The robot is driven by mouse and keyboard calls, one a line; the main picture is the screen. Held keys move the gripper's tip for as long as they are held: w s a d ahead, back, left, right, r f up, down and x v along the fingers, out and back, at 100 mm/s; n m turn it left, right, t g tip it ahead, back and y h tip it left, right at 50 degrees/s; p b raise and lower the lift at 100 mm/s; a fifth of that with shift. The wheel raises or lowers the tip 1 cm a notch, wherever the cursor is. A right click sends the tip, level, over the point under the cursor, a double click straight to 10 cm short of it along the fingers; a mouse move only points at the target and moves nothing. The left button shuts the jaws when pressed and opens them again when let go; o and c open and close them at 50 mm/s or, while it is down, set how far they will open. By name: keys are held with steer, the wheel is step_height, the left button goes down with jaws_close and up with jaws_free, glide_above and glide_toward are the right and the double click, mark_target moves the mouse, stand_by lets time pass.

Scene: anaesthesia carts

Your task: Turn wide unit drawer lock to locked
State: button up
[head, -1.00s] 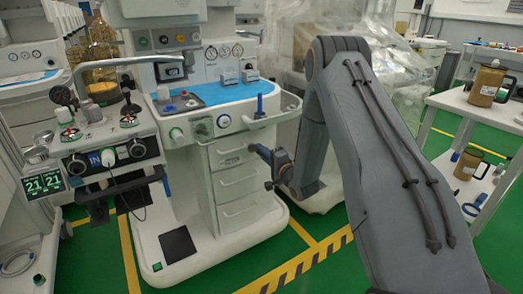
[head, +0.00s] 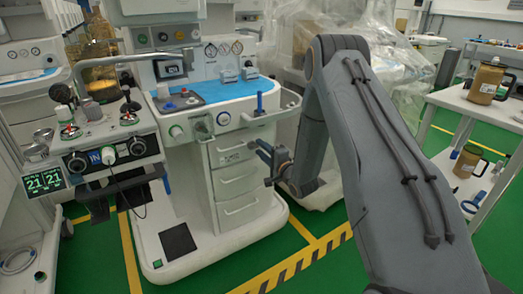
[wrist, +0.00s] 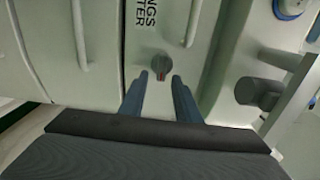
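The drawer lock (wrist: 162,66) shows in the wrist view as a small dark round knob with a red mark, on a pale panel beside printed lettering. My gripper (wrist: 158,78) is open, with one blue-grey finger on each side below the knob. The knob lies just beyond the fingertips, roughly between them, and I see no contact. In the head view my gripper (head: 256,148) is in front of the top drawer of the white wide unit (head: 204,180). The lock is too small or hidden to make out there.
In the wrist view, drawer handles (wrist: 194,22) run along the panel, and a dark knob-like part on an arm (wrist: 258,93) is at right. In the head view a narrower cart with a display (head: 45,181) stands left, and a side table (head: 470,110) stands right. Green floor is open in front.

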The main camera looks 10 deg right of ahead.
steer(key=shift+s, duration=0.1)
steer(key=v, duration=0.7)
steer(key=shift+s+p, duration=0.3)
steer(key=shift+p, duration=0.05)
steer(key=shift+r, duration=0.15)
